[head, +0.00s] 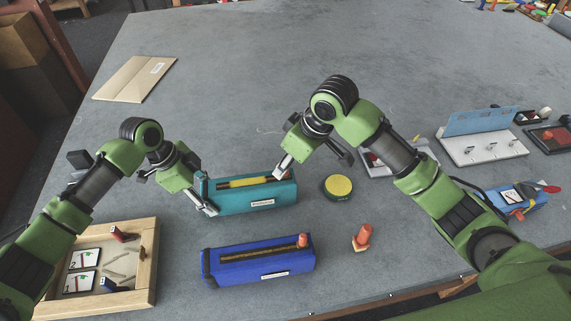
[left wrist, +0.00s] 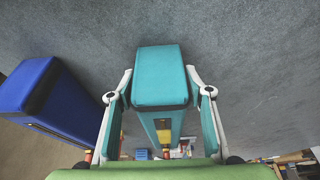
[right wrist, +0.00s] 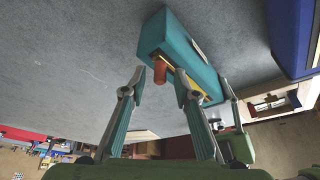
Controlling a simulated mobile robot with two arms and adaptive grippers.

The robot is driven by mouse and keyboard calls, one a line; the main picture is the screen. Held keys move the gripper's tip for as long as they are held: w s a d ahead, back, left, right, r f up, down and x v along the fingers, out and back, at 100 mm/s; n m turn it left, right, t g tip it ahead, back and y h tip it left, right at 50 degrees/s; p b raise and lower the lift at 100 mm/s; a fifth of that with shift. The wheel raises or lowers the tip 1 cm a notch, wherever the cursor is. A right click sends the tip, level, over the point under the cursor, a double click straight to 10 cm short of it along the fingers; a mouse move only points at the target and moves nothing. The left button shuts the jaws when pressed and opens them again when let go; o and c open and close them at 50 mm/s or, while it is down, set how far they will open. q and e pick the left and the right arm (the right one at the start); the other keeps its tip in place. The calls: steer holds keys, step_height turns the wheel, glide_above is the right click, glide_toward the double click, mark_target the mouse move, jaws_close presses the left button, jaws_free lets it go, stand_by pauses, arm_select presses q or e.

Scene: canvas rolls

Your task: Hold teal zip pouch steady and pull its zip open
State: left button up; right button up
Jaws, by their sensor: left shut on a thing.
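The teal zip pouch (head: 248,202) lies on the grey table, with a yellow strip (head: 250,181) showing in the dark slot along its top. My left gripper (head: 205,195) is shut on the pouch's left end; in the left wrist view its fingers press both sides of the teal pouch (left wrist: 160,92). My right gripper (head: 284,172) is at the pouch's right end. In the right wrist view its fingers (right wrist: 156,88) are apart, with the orange zip pull (right wrist: 160,71) between and just beyond their tips. I cannot see contact. The right gripper hides the pull in the head view.
A blue pouch (head: 258,264) lies in front of the teal one. A yellow-topped round tin (head: 338,187) and an orange peg-like piece (head: 362,236) stand to the right. A wooden tray (head: 148,263) is at the front left. The table behind is mostly clear.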

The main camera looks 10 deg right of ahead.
steer(key=shift+w+a+f, duration=0.1)
steer(key=shift+a+f, duration=0.05)
steer(key=shift+f, duration=0.25)
jaws_close()
steer(key=a, duration=1.4)
steer(key=shift+a, duration=0.1)
steer(key=shift+r, duration=0.1)
jaws_free()
